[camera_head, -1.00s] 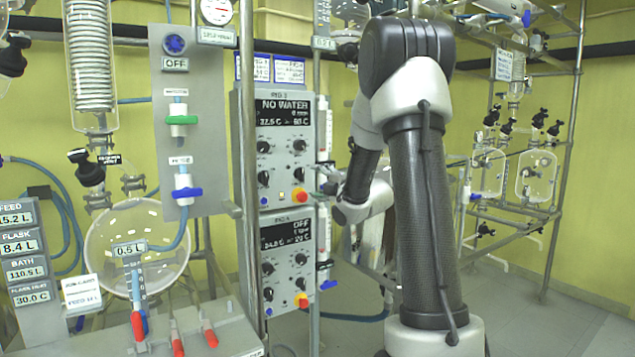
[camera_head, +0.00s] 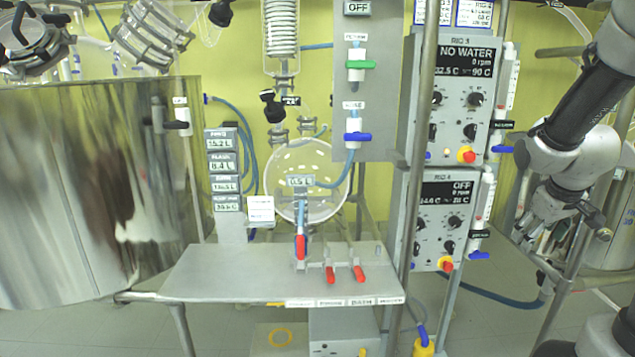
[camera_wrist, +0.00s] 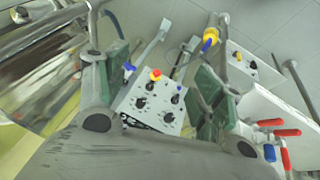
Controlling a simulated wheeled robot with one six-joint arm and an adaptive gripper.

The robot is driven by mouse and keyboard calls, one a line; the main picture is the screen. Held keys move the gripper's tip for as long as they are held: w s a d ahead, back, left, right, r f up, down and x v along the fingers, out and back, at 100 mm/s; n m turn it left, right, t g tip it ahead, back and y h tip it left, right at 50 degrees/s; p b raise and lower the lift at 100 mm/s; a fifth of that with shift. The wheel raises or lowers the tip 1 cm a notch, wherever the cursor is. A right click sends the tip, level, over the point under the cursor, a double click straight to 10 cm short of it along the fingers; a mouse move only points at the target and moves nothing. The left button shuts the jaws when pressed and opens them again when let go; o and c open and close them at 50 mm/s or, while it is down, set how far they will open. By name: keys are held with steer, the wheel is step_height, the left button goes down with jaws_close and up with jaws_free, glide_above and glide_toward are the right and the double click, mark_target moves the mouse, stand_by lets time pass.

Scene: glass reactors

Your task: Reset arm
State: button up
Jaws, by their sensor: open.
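My arm enters at the right edge of the head view, with my gripper (camera_head: 560,222) hanging beside the control boxes and clear of them. In the wrist view my gripper (camera_wrist: 165,78) has its two green-padded fingers spread apart, with nothing held between them. A control box with a red-and-yellow button (camera_wrist: 155,98) shows beyond and between the fingers. The upper control box (camera_head: 462,95) reads NO WATER, and the lower control box (camera_head: 447,215) reads OFF.
A large steel vessel (camera_head: 90,200) fills the left. A steel shelf (camera_head: 225,275) with red-handled valves (camera_head: 345,275) stands in the middle. A round glass flask (camera_head: 325,185) hangs behind it. A metal post (camera_head: 415,150) and a blue hose (camera_head: 490,295) are near my arm.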

steer(key=s+a+r+m+y, duration=0.1)
steer(key=s+a+r, duration=0.3)
steer(key=s, duration=0.5)
steer(key=s+a+r+y, duration=0.1)
steer(key=s+a+r, duration=0.4)
steer(key=s+a, duration=0.4)
steer(key=shift+a+m, duration=0.2)
steer(key=shift+m, duration=0.2)
